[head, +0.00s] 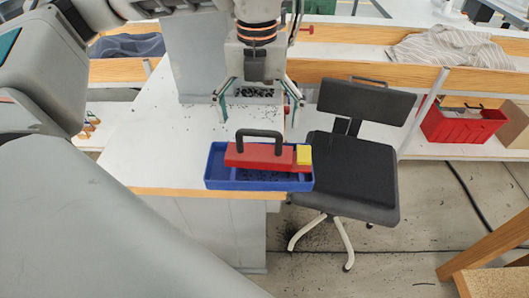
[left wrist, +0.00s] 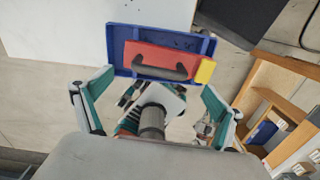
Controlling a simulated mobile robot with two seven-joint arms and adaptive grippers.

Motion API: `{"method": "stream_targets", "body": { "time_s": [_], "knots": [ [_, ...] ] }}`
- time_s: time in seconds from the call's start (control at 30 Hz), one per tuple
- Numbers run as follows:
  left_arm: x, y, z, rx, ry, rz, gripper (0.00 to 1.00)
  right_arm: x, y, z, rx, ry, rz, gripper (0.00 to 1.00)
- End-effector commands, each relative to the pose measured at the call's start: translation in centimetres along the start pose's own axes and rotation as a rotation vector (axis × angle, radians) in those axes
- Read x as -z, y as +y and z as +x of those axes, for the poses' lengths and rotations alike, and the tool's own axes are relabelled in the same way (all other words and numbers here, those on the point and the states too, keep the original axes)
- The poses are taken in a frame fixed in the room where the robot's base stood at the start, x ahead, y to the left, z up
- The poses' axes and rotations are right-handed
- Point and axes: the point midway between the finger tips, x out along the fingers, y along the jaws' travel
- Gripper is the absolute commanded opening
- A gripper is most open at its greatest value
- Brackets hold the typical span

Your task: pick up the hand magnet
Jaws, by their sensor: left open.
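The hand magnet (head: 240,158) is a red bar with a black arched handle on top and a yellow block at its right end. It lies in a shallow blue tray (head: 258,186) at the table's front right corner. In the left wrist view the magnet (left wrist: 165,51) and the tray (left wrist: 117,38) are at the top centre. My left gripper (head: 258,112) is open and empty, its fingers pointing down. In the head view it shows just above the magnet's handle in the picture, apart from it. In the left wrist view the handle lies beyond and between its fingertips (left wrist: 158,82). My right gripper is out of view.
The white table (head: 150,150) has small dark bits scattered on it, several also in the tray. A black office chair (head: 350,165) stands close to the tray's right. A red bin (head: 450,126) is on the shelf at the right. The table's left part is clear.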

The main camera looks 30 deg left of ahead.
Motion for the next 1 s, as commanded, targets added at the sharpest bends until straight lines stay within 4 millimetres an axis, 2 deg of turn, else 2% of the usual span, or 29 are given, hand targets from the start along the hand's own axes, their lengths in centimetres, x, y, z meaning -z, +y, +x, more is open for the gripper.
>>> {"method": "stream_targets", "body": {
  "time_s": [0.2,0.3,0.57,0.6,0.87,0.9,1.0],
  "knots": [
    [-0.1,0.2,3.2,-0.002,0.004,0.0,0.94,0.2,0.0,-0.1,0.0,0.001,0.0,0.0],
    [-0.2,0.2,4.1,0.0,0.001,0.002,0.94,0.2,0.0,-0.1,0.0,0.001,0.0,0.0],
    [-0.2,0.2,4.4,0.001,0.001,0.001,0.94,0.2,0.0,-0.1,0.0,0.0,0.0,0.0],
    [-0.2,0.1,4.4,0.001,0.001,0.001,0.92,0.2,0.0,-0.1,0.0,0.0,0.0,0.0],
    [-0.2,0.1,4.4,0.001,0.001,0.001,0.24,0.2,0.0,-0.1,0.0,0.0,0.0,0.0],
    [-0.2,0.1,4.3,0.003,-0.001,0.001,0.19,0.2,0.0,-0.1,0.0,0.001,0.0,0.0],
    [-0.2,0.1,4.3,0.003,-0.001,0.001,0.19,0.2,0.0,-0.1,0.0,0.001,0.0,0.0]
  ]
}}
